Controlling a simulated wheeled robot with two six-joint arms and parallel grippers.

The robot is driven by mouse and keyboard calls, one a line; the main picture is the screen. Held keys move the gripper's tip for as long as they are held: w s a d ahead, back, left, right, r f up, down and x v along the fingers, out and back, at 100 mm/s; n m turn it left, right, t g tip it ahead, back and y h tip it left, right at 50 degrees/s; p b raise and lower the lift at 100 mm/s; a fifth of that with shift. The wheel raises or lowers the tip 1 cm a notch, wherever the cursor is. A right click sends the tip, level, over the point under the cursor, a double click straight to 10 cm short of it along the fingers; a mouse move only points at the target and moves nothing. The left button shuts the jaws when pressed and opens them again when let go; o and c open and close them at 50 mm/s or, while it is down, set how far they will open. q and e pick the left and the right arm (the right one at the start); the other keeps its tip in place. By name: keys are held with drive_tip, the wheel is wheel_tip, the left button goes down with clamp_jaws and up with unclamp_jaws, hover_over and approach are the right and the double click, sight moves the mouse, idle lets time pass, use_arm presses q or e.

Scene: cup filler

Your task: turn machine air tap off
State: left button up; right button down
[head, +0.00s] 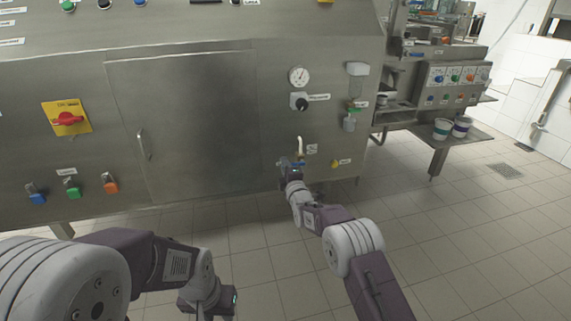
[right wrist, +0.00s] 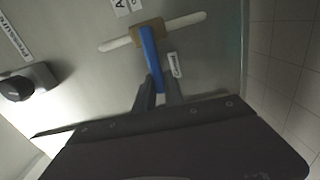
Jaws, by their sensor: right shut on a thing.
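The air tap (right wrist: 149,48) has a blue lever handle on a brass body, with pale pipe on both sides of it. In the head view the tap's blue handle (head: 290,163) shows low on the machine's front, under a pale bent pipe. My right gripper (right wrist: 159,92) is shut on the blue handle near its free end. In the head view my right gripper (head: 291,172) is at the tap and partly covers it. My left arm is at the lower left of the head view, and its fingertips cannot be made out.
The steel machine (head: 185,120) fills the back, with a gauge (head: 299,76) and a black knob (head: 299,102) above the tap. A red switch on yellow (head: 67,118) is at left. Tiled floor (head: 450,230) is clear at right. Two cups (head: 452,128) stand on a shelf.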

drive_tip(key=shift+f+n, duration=0.35)
drive_tip(key=shift+n, duration=0.05)
drive_tip(key=c, duration=1.4)
unclamp_jaws()
drive_tip(key=shift+c, duration=0.2)
drive_tip(key=shift+s+r, duration=0.1)
drive_tip(key=b+v, duration=0.3)
drive_tip(key=v, duration=0.6)
